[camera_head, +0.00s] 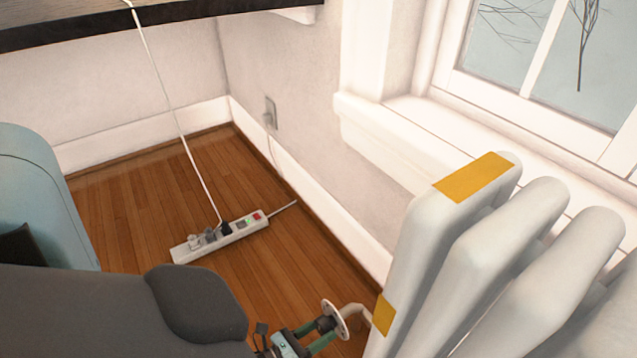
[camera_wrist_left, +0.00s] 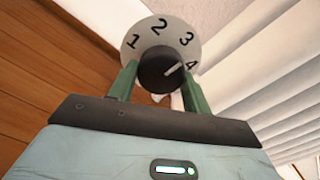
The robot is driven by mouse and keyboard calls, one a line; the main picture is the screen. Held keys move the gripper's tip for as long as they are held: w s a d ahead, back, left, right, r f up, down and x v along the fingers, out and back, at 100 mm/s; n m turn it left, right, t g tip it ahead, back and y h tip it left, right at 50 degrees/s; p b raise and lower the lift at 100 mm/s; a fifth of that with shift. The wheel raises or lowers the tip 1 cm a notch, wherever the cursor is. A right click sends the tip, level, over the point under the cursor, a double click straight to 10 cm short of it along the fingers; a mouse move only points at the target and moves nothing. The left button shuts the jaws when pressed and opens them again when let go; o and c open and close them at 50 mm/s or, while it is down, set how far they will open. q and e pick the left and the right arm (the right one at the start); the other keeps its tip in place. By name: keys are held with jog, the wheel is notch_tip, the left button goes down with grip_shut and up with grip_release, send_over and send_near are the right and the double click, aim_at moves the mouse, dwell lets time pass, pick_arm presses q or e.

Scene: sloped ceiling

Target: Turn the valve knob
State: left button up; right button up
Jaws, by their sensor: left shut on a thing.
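The valve knob (camera_wrist_left: 163,70) is round and dark, with a pale pointer line directed toward the 4. Behind it is a pale round dial (camera_wrist_left: 161,27) marked 1, 2, 3 and 4. The dial also shows edge-on in the head view (camera_head: 336,318), at the lower end of the white radiator (camera_head: 412,245). My left gripper (camera_head: 325,331) is at the dial, shut on the knob, with one green finger on each side of it in the left wrist view (camera_wrist_left: 162,84). My right gripper is in neither view.
A power strip (camera_head: 220,238) with plugs lies on the wooden floor, with a white cable running up from it. A desk edge (camera_head: 160,22) crosses the top left. Bare floor lies around the strip.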

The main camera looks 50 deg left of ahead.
pick_arm(q)
jog(key=shift+s+a, duration=0.1)
jog(key=o, duration=1)
jog(key=shift+c, duration=0.2)
jog(key=s+p, duration=0.2)
jog(key=s, duration=0.5)
jog(key=shift+s+a, duration=0.3)
jog(key=shift+s, duration=0.05)
